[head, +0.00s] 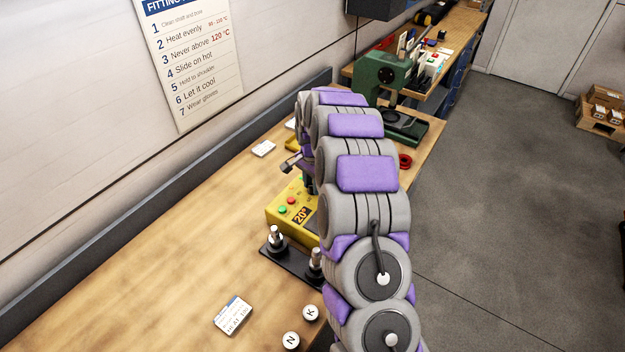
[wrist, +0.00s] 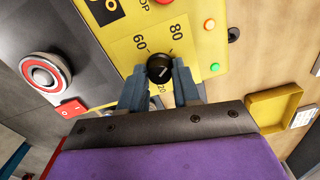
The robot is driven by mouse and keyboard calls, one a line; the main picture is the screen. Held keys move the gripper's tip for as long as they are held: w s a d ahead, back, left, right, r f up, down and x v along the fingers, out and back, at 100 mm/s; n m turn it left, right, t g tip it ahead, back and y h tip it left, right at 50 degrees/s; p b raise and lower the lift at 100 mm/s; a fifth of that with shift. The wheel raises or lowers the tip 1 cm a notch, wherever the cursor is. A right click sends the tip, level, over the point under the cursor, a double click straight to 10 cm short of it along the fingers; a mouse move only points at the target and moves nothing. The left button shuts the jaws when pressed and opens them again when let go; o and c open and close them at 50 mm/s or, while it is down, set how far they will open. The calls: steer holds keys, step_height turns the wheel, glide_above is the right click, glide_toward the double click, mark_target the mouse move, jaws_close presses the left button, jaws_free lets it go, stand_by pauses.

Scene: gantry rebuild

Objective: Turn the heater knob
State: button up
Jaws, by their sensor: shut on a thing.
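The heater is a yellow box (head: 287,207) on the bench, with a red and a green button and a display reading about 20°. My arm hides part of it in the head view. In the wrist view its yellow panel (wrist: 118,50) carries a round black knob (wrist: 160,69) with a pale pointer line. Printed numbers 60, 80 and 20 stand around the knob. My gripper (wrist: 159,78) is shut on the knob, one finger at each side. The fingertips and the knob are hidden behind my arm in the head view.
A black plate with upright metal posts (head: 277,238) stands in front of the heater. A card (head: 233,315) and round white pieces marked N and K (head: 291,340) lie nearby. A green machine (head: 385,78) stands behind. A yellow tray (wrist: 274,107) is right of the panel.

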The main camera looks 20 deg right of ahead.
steer(key=m+p, duration=0.1)
steer(key=m, duration=0.2)
steer(key=shift+r+m, duration=0.1)
steer(key=shift+m, duration=0.3)
steer(key=m+p, duration=0.1)
steer(key=m, duration=0.2)
steer(key=shift+m+p, duration=0.3)
steer(key=shift+p, duration=0.1)
steer(key=m+p, duration=0.1)
steer(key=m, duration=0.5)
steer(key=shift+p, duration=0.3)
steer(key=shift+w+m, duration=0.1)
steer(key=shift+m, duration=0.3)
steer(key=o, duration=1)
steer(key=shift+o, duration=0.2)
step_height(320, 180, up, 17)
steer(key=p, duration=0.1)
